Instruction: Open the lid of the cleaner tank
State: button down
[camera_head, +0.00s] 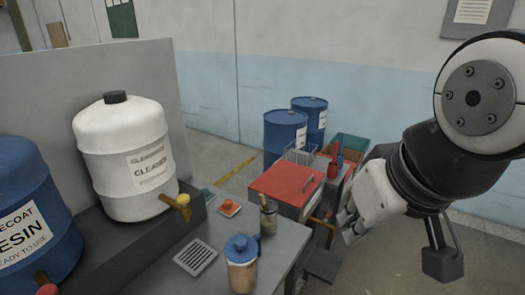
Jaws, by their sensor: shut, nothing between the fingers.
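A white tank (125,165) with a partly worn label that seems to read "CLEANER" stands at the left, upright on a dark raised ledge. A black cap (115,97) sits on its top, and a brass tap with a yellow knob (183,199) is low on its front. My gripper (346,226) is at the right, shut and empty. It is just right of the red-lidded box, apart from the white tank; whether it touches the box is unclear.
A blue resin drum (28,215) stands at the left. A blue-lidded jug (241,265), a cup with sticks (268,216) and a grate (194,257) are on the grey bench. Two blue barrels (284,135) and a wire basket (300,153) are behind. Floor shows at lower right.

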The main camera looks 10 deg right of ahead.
aim_at(291, 184)
jog(key=z, duration=0.3)
jog(key=i+l+u, duration=0.25)
jog(key=i, duration=0.3)
jog(key=i+l+u, duration=0.3)
jog(key=i, duration=0.2)
